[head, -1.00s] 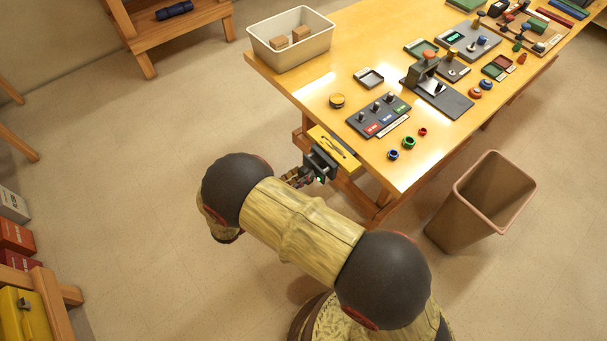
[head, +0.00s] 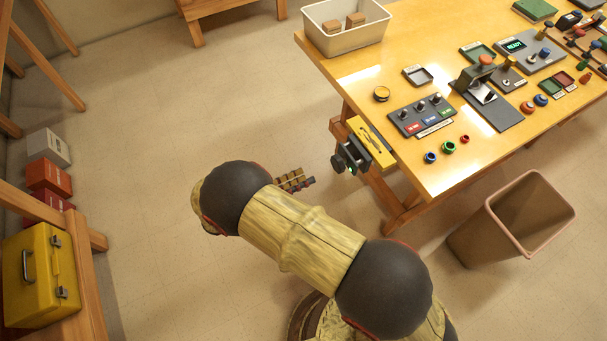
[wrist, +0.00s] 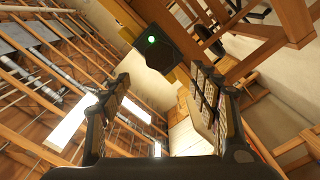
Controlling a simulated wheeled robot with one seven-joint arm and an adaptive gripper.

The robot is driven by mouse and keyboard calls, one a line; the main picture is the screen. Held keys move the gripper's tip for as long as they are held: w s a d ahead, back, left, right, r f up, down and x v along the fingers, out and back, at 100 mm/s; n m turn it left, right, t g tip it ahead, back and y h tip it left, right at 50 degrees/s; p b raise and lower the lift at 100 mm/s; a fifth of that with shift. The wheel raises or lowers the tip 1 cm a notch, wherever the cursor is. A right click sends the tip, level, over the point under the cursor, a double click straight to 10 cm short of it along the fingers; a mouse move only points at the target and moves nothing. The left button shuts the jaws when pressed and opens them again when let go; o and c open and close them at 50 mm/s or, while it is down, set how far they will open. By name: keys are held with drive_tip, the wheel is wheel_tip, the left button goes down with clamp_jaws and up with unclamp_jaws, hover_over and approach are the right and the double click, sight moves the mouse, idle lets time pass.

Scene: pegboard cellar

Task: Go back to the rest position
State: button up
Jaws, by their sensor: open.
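My arm reaches across the lower middle of the head view. My gripper (head: 295,180) shows only partly there, sticking out past the dark elbow joint, off the left side of the workbench (head: 335,72). In the wrist view my gripper (wrist: 160,105) has its two padded fingers wide apart with nothing between them. Beyond the fingers are ceiling beams, a wall and a dark device with a lit green dot (wrist: 152,40). The rest of my gripper is hidden behind my arm in the head view.
A brown bin (head: 525,215) stands at right. A yellow case (head: 42,275) sits on a wooden stand at left. Open floor lies between stand and bench.

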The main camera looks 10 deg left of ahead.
idle(0.3)
drive_tip(key=s+d+f+n+g+y, duration=0.1)
drive_tip(key=s+d+f+n+g, duration=0.35)
drive_tip(key=n, duration=0.35)
drive_tip(key=s+d+r+n+g+y, duration=0.2)
drive_tip(key=s+r+g+y, duration=0.1)
drive_tip(key=s+r+g, duration=0.15)
drive_tip(key=s+d+r+m+t+y, duration=0.1)
drive_tip(key=d+r+m+y, duration=0.1)
drive_tip(key=d+r, duration=0.4)
drive_tip(key=s+d+r+m+t+y, duration=0.2)
drive_tip(key=d+r+y, duration=0.3)
drive_tip(key=r, duration=0.8)
drive_tip(key=s+d+r+m+t+y, duration=0.1)
drive_tip(key=d+r+m+y, duration=0.3)
drive_tip(key=r, duration=0.6)
drive_tip(key=d, duration=0.2)
drive_tip(key=shift+s+d+r+t, duration=0.3)
drive_tip(key=shift+d+r, duration=0.05)
drive_tip(key=shift+d, duration=0.05)
drive_tip(key=shift+d, duration=0.1)
